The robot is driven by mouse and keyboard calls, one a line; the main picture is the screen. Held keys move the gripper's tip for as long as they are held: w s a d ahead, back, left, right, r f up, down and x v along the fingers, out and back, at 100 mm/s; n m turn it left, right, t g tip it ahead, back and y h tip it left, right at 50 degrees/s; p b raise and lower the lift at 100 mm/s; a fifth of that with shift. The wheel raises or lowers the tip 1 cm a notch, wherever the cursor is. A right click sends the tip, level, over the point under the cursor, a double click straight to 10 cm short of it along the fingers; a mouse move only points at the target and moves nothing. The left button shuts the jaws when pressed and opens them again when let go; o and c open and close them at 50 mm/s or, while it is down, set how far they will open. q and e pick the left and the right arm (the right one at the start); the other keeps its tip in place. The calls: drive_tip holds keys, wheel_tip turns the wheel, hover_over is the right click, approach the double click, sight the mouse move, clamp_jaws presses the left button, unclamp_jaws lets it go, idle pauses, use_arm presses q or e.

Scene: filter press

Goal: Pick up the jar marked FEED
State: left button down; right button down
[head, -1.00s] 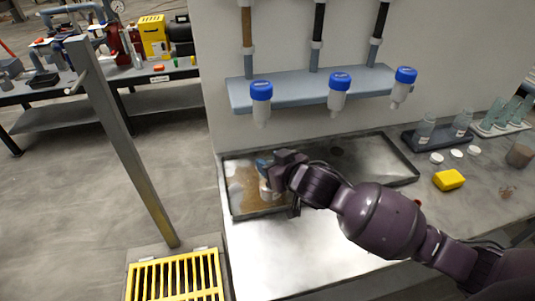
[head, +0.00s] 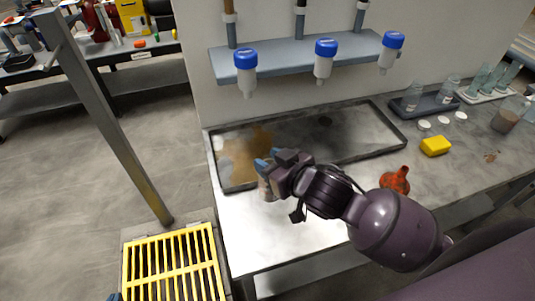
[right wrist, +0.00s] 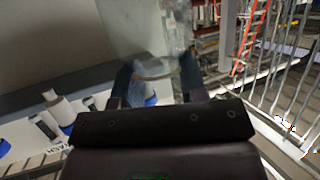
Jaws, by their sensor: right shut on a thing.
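My right gripper (head: 266,165) is shut on a small pale jar (head: 265,189), held over the front left edge of the dark tray (head: 228,188). In the right wrist view the jar (right wrist: 145,35) is clear and stands between the blue fingertips (right wrist: 157,82). I cannot read any FEED mark on it. Two similar clear jars, one at the left (head: 411,98) and one at the right (head: 449,88), stand in a dark rack. Only a blue tip of my left gripper (head: 114,297) shows at the bottom edge; its jaws are cut off.
A brown puddle (head: 245,152) lies in the tray. Several blue-capped bottles (head: 245,68) hang under a shelf above it. White lids (head: 424,125), a yellow sponge (head: 435,146), a red object (head: 395,180) and a beaker (head: 508,118) are at right. The front left bench top (head: 245,235) is clear.

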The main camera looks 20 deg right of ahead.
drive_tip(key=shift+s, duration=0.5)
